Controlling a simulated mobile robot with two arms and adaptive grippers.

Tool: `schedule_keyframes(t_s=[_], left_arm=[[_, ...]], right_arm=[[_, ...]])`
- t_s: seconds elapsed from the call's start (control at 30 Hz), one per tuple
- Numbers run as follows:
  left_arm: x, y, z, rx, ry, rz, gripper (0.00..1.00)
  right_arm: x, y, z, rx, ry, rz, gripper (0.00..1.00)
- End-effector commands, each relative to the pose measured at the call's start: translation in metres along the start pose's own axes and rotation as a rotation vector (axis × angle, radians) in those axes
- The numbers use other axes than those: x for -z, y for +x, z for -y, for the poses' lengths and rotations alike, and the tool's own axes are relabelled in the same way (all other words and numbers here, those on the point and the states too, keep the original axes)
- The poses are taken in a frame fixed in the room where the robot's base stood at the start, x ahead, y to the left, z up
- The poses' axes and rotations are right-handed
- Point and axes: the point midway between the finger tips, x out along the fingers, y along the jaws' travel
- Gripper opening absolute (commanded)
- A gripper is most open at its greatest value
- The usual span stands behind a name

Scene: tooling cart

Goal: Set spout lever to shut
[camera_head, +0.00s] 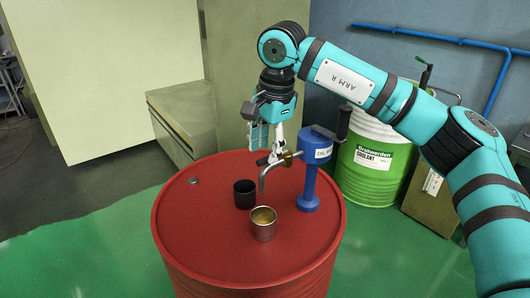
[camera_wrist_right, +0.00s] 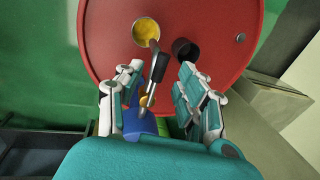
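A blue oil pump (camera_head: 310,170) stands on a red drum, with a bent metal spout (camera_head: 263,180) reaching left from it. A brass valve (camera_head: 288,157) sits on the spout; it also shows in the right wrist view (camera_wrist_right: 146,101). The spout lever has a black grip (camera_wrist_right: 160,64), which appears to lie along the spout toward its outlet. My right gripper (camera_head: 272,155) is just above the spout. In the right wrist view its two fingers (camera_wrist_right: 157,78) are apart, with the lever between them and gaps visible on both sides. My left gripper is not in view.
A metal cup (camera_head: 263,225) with yellow liquid stands on the red drum (camera_head: 195,232) near the spout outlet. A black cup (camera_head: 244,194) stands behind it. A green and white coolant drum (camera_head: 370,165) stands behind right. The drum top's left side is mostly clear.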

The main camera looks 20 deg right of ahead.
Motion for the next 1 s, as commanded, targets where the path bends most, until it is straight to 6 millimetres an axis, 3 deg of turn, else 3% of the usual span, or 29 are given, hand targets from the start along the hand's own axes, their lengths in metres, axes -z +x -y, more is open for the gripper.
schedule_keyframes(t_s=[0.2,0.53,0.8,1.0], left_arm=[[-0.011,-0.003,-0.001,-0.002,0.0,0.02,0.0],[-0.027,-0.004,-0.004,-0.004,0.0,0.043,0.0],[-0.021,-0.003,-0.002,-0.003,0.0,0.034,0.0],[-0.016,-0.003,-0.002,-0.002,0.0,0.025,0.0]], right_arm=[[0.0,0.021,0.0,0.0,0.0,0.001,0.38],[0.0,0.025,0.0,0.001,0.0,0.0,0.38],[0.0,0.024,0.0,0.001,0.0,0.001,0.03],[0.0,0.024,0.0,0.001,0.0,0.001,0.0]])
